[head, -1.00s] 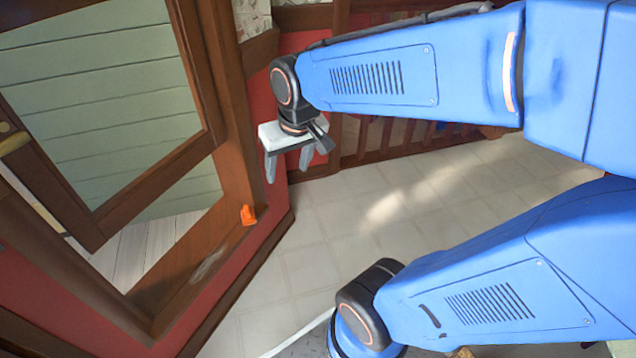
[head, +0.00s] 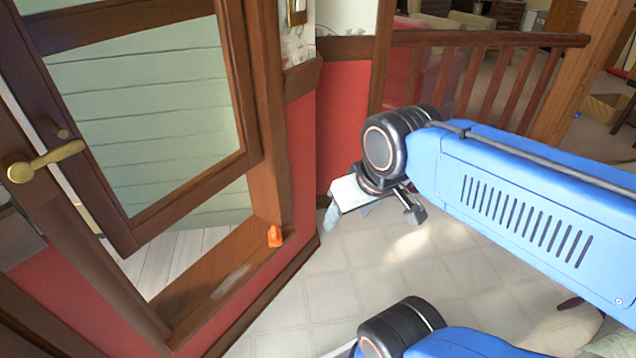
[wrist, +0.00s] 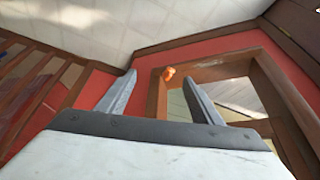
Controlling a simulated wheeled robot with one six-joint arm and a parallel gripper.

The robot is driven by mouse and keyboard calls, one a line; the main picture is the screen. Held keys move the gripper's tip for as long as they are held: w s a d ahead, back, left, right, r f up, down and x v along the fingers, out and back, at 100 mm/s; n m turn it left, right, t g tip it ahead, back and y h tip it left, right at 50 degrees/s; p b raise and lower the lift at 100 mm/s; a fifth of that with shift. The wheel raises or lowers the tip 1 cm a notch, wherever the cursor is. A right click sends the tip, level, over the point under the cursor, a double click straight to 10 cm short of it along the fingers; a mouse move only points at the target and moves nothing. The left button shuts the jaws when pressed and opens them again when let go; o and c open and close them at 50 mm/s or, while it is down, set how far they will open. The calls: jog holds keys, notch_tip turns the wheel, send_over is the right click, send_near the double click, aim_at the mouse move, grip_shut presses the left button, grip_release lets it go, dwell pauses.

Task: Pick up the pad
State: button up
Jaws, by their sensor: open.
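A small orange object (head: 275,236), which I take for the pad, sits on the brown wooden sill at the foot of the open window. It also shows in the wrist view (wrist: 169,74), between the fingertips in the picture but farther off. My gripper (head: 347,212) is to the right of the orange object in the head view, apart from it. In the wrist view my gripper (wrist: 160,77) has its two grey fingers spread with nothing between them.
The wooden window frame (head: 258,150) and open sash with a brass handle (head: 45,160) stand at the left. A red wall (head: 343,120) is behind my gripper. A wooden railing (head: 490,75) runs at the back right. The tiled floor (head: 320,300) is clear.

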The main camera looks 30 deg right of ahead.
jog(key=shift+w, duration=0.1)
jog(key=m+g, duration=0.3)
jog(key=m, duration=0.1)
send_over(274, 230)
jog(key=s, duration=0.2)
notch_tip(274, 230, down, 20)
jog(key=f, duration=0.4)
jog(key=w+f, duration=0.1)
jog(key=f, duration=0.6)
jog(key=shift+w+a+f, duration=0.2)
jog(key=shift+w+f, duration=0.15)
jog(key=shift+w, duration=0.05)
jog(key=shift+w+d+f, duration=0.1)
jog(key=shift+d+f, duration=0.05)
jog(key=shift+f, duration=1.2)
jog(key=shift+w+d+f, duration=0.1)
jog(key=shift+f, duration=1.2)
jog(key=c, duration=1.3)
jog(key=shift+o, duration=0.2)
